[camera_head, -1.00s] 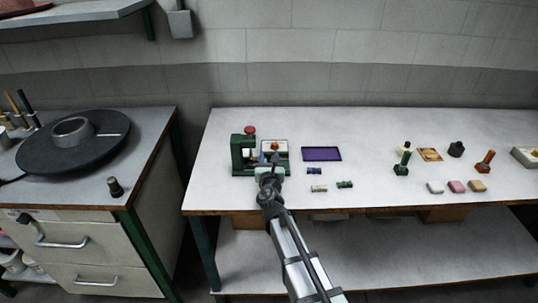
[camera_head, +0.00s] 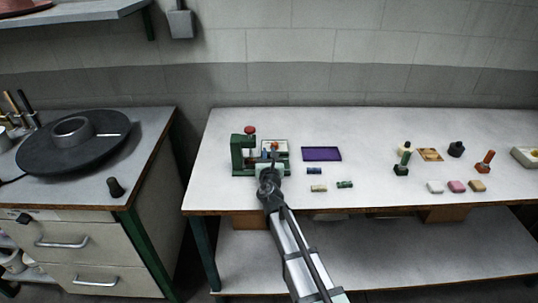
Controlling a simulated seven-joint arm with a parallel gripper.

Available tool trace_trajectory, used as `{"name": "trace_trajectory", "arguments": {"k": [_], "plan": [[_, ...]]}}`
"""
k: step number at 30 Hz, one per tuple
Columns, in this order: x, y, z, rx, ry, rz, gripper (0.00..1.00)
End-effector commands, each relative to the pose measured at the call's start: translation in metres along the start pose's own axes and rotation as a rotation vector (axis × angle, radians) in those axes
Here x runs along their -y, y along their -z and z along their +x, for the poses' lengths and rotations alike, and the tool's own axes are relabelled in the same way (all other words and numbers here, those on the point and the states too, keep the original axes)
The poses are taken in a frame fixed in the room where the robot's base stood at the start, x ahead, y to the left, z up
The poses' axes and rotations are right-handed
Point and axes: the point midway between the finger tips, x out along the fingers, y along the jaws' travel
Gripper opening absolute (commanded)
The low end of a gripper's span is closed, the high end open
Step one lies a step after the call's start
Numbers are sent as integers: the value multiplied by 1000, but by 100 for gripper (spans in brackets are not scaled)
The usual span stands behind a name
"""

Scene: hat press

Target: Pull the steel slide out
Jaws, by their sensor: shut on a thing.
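A green press (camera_head: 241,154) with a red knob on top stands at the left end of the white table. My gripper (camera_head: 272,160) is just right of the press, at its front. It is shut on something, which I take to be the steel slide. My gripper and wrist hide the slide, so how far it stands out of the press cannot be told.
A small framed tray (camera_head: 284,144) lies behind my gripper. A purple mat (camera_head: 321,154) lies to its right, with several small blocks in front. Stamps, an ink pad and coloured blocks stand at the right. The middle of the white table (camera_head: 375,170) is clear.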

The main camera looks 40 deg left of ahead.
Motion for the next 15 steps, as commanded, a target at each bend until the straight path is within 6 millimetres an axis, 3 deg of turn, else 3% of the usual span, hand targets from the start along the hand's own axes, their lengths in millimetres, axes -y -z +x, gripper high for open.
{"name": "trace_trajectory", "arguments": {"k": [11,15], "plan": [[2,0,0,0,0,0,0],[19,0,-1,1,2,-1,0]]}}
